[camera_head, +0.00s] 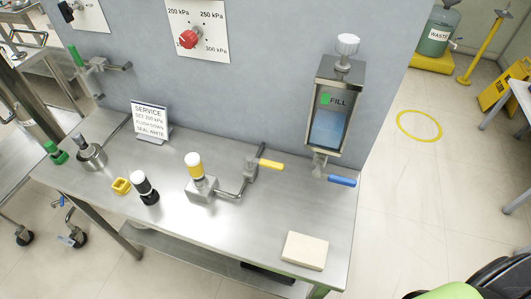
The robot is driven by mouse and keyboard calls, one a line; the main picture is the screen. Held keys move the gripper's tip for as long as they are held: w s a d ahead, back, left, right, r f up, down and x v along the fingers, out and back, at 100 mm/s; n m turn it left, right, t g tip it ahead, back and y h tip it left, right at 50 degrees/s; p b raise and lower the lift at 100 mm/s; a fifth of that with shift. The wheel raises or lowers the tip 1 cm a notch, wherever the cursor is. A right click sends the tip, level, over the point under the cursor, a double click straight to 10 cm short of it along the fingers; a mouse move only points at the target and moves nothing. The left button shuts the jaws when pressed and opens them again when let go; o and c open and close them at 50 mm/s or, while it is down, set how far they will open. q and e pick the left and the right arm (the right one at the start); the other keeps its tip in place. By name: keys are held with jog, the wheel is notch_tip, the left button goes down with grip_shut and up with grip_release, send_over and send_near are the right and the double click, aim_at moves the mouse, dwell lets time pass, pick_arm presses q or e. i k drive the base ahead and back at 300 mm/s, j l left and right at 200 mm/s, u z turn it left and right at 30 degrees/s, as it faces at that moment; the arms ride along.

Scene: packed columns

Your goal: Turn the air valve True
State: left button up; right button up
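A yellow-handled lever valve (268,165) sits on a small metal block at the back of the steel bench, joined by a bent pipe to a metal base (201,190) that holds a white and yellow column upright. The lever points right. A red knob (188,39) is on a white wall panel marked 200, 250 and 300 kPa; its exact pointer setting is too small to read. A blue lever (341,181) sits under the FILL reservoir (330,110). No label shows which one is the air valve. I see neither gripper.
The service sign (151,120) reads set 250 kPa, flush down, seal white. A black and white column (145,188), a yellow ring (121,186), a metal cup (92,156) and a cream block (304,251) are on the bench (240,232). Its front middle is clear.

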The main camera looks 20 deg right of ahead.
aim_at(250, 158)
jog(key=k+j+z, duration=0.15)
jog(key=z, duration=0.2)
jog(key=k+z, duration=0.35)
jog(key=k+j+z, duration=0.1)
jog(key=z, duration=0.25)
